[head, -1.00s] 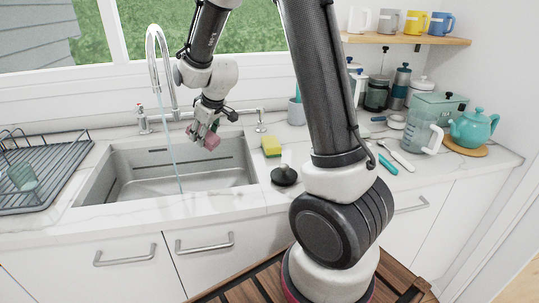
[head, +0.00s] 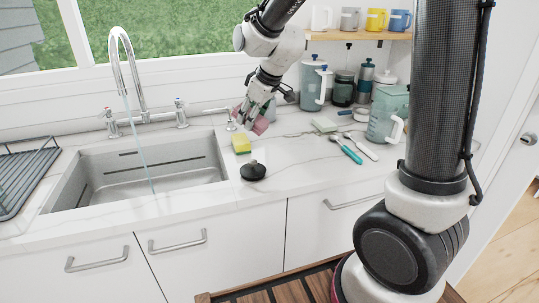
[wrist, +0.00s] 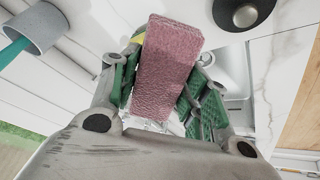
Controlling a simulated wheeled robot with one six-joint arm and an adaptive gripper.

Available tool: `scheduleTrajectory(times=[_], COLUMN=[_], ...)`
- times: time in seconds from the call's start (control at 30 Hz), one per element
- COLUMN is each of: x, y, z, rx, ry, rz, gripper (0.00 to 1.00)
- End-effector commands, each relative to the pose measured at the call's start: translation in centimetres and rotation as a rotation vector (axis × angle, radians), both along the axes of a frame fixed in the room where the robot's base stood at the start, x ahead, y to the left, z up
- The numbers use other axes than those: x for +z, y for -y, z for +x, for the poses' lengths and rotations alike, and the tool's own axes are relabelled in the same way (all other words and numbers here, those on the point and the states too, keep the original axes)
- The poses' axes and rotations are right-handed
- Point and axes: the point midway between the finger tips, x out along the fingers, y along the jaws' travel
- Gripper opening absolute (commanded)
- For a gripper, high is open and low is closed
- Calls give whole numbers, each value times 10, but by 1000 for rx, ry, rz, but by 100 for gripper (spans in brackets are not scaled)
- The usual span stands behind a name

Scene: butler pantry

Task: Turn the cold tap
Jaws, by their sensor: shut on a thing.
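The tall chrome spout (head: 133,75) stands behind the sink, with a thin stream of water (head: 139,145) falling into the basin. A chrome tap with a blue mark (head: 181,113), the cold one, stands right of the spout. A tap with a reddish mark (head: 109,122) stands to its left. My gripper (head: 253,113) is well right of the cold tap, above the counter. It is shut on a pink block (head: 261,126), which also fills the middle of the wrist view (wrist: 165,68) between the green-padded fingers.
A yellow sponge (head: 241,145) and a black stopper (head: 253,171) lie right of the sink (head: 150,165). A dish rack (head: 20,180) is at the left. Jugs (head: 313,85), jars and a teal-handled utensil (head: 346,151) stand or lie to the right.

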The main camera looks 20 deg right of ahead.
Motion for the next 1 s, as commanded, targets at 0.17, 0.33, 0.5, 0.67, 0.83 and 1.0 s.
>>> scheduleTrajectory(times=[0.17, 0.33, 0.5, 0.67, 0.83, 1.0], x=[-39, -57, -83, -92, -92, -95], y=[1, 1, 1, 1, 1, 1], z=[-2, -2, -2, -2, -2, -2], rx=[-1, -2, -2, 0, 0, -2], ry=[-7, -3, -5, -1, -1, -2], rz=[-1, 0, 0, -1, -1, 0], gripper=[27, 27, 27, 27, 27, 51])
